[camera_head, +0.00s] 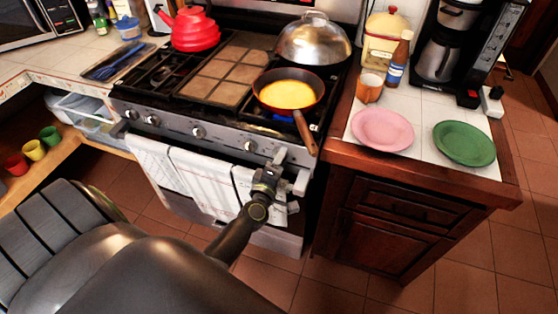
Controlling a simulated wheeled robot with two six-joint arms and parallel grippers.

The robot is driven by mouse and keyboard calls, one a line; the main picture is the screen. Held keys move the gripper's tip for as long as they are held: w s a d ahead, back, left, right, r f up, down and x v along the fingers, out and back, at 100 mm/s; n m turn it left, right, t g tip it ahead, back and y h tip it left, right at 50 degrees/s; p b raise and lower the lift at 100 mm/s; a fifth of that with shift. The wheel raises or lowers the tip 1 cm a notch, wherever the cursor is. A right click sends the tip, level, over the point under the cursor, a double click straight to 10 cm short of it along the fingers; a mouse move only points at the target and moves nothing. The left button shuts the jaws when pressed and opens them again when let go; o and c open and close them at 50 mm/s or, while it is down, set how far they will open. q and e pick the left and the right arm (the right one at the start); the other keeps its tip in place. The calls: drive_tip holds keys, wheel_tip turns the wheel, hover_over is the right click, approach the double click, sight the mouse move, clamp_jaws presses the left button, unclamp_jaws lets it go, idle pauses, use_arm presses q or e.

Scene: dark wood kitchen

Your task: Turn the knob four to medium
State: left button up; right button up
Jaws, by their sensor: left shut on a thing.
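The stove (225,138) has a steel front panel with a row of round knobs. Several show clear of my arm, among them a knob (198,132) near the middle and a knob (250,146) left of my gripper. My left gripper (290,168) is at the right end of this panel, its light grey fingers against the stove front. It is shut on what appears to be a stove knob there. The fingers hide that knob, so its setting cannot be seen. My right gripper is not in view.
A frying pan (289,89) with yellow food sits above, its handle (306,133) jutting out near my left gripper. Towels (205,183) hang on the oven handle below. A pink plate (383,129) and a green plate (464,143) lie on the right counter.

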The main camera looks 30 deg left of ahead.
use_arm(q)
drive_tip(key=shift+n, duration=1)
drive_tip(key=o, duration=0.9)
drive_tip(key=shift+o, duration=0.2)
drive_tip(key=shift+s, duration=0.1)
drive_tip(key=b+v, duration=0.6)
drive_tip(key=v, duration=1.1)
drive_tip(key=shift+d+b, duration=0.15)
drive_tip(key=shift+b, duration=0.25)
